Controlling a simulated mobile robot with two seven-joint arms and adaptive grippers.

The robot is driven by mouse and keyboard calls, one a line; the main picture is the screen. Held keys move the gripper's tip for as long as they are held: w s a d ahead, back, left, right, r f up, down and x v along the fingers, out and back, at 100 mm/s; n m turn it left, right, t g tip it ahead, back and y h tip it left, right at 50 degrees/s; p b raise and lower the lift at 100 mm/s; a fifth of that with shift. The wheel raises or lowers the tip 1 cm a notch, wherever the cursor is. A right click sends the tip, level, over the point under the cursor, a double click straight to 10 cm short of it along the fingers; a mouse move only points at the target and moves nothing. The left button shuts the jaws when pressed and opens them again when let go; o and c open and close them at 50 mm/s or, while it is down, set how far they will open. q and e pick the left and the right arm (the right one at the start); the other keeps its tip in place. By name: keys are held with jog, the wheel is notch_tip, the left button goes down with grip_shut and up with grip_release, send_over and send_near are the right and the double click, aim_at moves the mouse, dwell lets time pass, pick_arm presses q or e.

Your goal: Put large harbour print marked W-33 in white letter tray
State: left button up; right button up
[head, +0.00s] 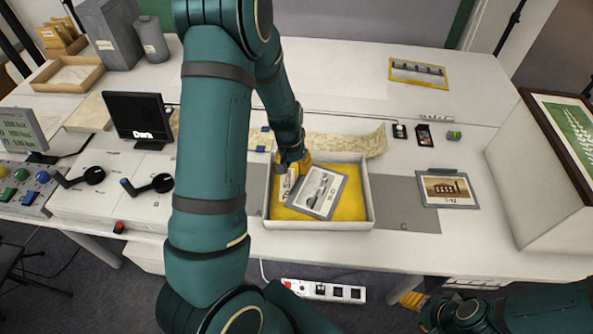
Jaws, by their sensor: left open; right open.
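A grey-mounted black-and-white print (318,191) lies tilted in the white tray (318,225), over its yellow bottom. Its small lower mark is hard to read; I cannot confirm W-33. A pale label strip, partly hidden and partly readable, shows to the print's left. My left gripper (295,166) is open at the tray's back left, close by the print's upper corner; whether it touches the print I cannot tell. My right gripper (411,300) is open and empty, low in front of the table's front edge.
A sepia print (447,189) lies on a grey mat right of the tray. A yellow-bordered print (418,72) lies at the back right. A monitor (138,116) and levers stand left. A large white box (535,180) with a framed picture stands right.

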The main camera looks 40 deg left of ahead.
pick_arm(q)
notch_tip(320, 180, up, 7)
jog(key=p, duration=0.1)
jog(key=shift+s+a, duration=0.2)
jog(key=shift+s, duration=0.2)
dwell(0.3)
